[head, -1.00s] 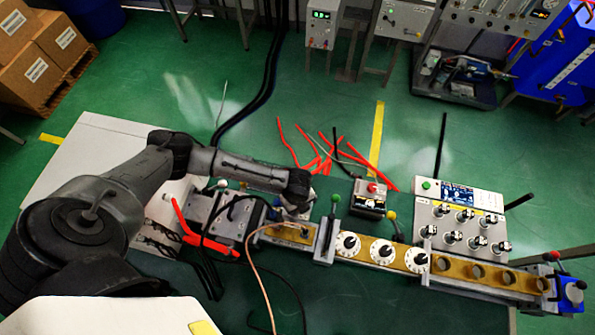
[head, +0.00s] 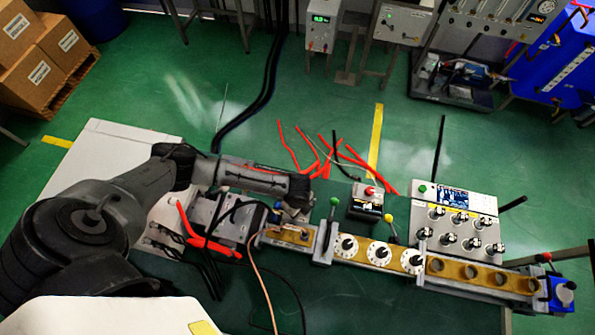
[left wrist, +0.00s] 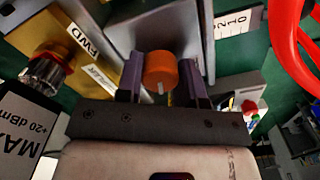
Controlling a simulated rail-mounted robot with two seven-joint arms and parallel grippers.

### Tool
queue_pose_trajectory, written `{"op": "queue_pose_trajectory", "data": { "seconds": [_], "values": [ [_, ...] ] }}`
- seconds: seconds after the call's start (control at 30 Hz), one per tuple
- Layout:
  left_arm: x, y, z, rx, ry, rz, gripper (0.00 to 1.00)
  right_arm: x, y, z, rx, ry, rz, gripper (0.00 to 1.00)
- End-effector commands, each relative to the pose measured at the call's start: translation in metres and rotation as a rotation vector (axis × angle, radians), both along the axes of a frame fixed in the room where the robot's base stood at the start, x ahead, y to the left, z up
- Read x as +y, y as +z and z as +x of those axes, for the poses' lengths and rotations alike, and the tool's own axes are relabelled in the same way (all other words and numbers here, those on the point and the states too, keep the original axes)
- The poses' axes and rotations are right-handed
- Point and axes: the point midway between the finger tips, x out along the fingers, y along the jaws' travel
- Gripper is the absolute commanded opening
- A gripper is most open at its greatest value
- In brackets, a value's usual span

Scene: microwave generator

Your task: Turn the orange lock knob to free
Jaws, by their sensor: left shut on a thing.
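The orange lock knob (left wrist: 160,69) is in the left wrist view, in front of a grey metal plate. A pale pointer mark on it points toward the bottom of that picture. My left gripper (left wrist: 163,85) is shut on the knob, one dark finger on each side of it. In the head view my left gripper (head: 290,212) is over the left part of the bench line, and the knob is hidden there by my arm. My right gripper is in neither view.
A brass block (left wrist: 60,50) labelled FWD stands left of the fingers in the wrist view. A red cable (left wrist: 287,40) curves at the right. In the head view, a row of white dials (head: 379,254) and a knob panel (head: 455,225) stand to the right.

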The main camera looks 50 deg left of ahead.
Motion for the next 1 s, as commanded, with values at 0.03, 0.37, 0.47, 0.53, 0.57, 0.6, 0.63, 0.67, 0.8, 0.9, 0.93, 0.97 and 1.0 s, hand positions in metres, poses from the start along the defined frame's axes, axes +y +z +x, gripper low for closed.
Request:
{"op": "queue_pose_trajectory", "data": {
  "seconds": [0.03, 0.37, 0.47, 0.53, 0.57, 0.6, 0.63, 0.67, 0.8, 0.9, 0.93, 0.97, 1.0],
  "values": [
    [0.000, 0.006, -0.001, 0.003, 0.047, 0.000, 0.11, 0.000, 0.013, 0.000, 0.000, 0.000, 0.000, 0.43],
    [-0.001, 0.005, -0.001, 0.003, 0.359, 0.000, 0.11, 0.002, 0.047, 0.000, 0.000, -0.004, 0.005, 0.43],
    [-0.001, 0.004, -0.001, 0.003, 0.447, -0.001, 0.11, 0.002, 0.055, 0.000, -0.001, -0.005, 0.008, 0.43],
    [-0.001, 0.004, -0.001, 0.003, 0.503, 0.000, 0.11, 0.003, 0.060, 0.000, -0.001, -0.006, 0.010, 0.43],
    [-0.001, 0.004, -0.001, 0.003, 0.526, 0.000, 0.11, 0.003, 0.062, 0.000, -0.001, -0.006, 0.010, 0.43],
    [-0.001, 0.004, -0.001, 0.003, 0.556, 0.000, 0.11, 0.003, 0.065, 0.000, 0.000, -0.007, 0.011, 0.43],
    [-0.001, 0.003, -0.001, 0.004, 0.577, 0.000, 0.11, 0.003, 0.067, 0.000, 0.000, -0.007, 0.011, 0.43],
    [-0.001, 0.003, -0.001, 0.004, 0.597, 0.000, 0.11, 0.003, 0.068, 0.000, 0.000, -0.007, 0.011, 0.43],
    [-0.001, 0.003, 0.000, 0.002, 0.678, 0.000, 0.11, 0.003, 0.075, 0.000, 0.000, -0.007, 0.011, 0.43],
    [-0.001, 0.002, 0.000, 0.002, 0.723, -0.001, 0.11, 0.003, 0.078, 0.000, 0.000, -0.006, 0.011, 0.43],
    [-0.001, 0.002, -0.001, 0.002, 0.735, -0.001, 0.11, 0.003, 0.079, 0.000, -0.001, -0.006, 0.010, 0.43],
    [-0.001, 0.002, -0.001, 0.002, 0.745, -0.001, 0.11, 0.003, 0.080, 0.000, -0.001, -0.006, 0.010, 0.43],
    [-0.001, 0.001, -0.001, 0.002, 0.756, 0.000, 0.11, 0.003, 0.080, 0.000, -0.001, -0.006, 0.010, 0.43]
  ]
}}
